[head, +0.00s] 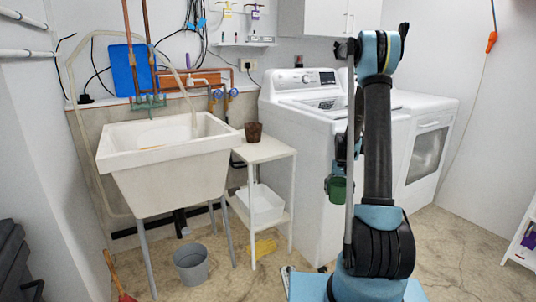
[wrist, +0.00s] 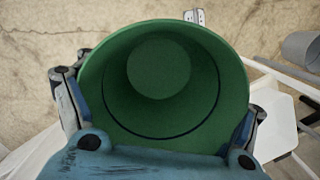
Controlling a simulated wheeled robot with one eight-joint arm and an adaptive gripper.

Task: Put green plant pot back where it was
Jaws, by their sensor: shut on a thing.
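The green plant pot (wrist: 160,70) fills the middle of the wrist view, its open mouth facing the camera and its inside empty. My gripper (wrist: 158,108) is shut on it, with one finger at each side of the pot. In the head view the green pot (head: 337,190) hangs below my gripper (head: 338,175), in front of the white washing machine. The arm hides part of the gripper there. A small white side table (head: 264,152) stands left of the pot, with a brown pot (head: 253,132) on its top.
A utility sink (head: 160,170) stands left of the side table. A white bin (head: 262,205) sits on the table's lower shelf. The tabletop in front of the brown pot is clear.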

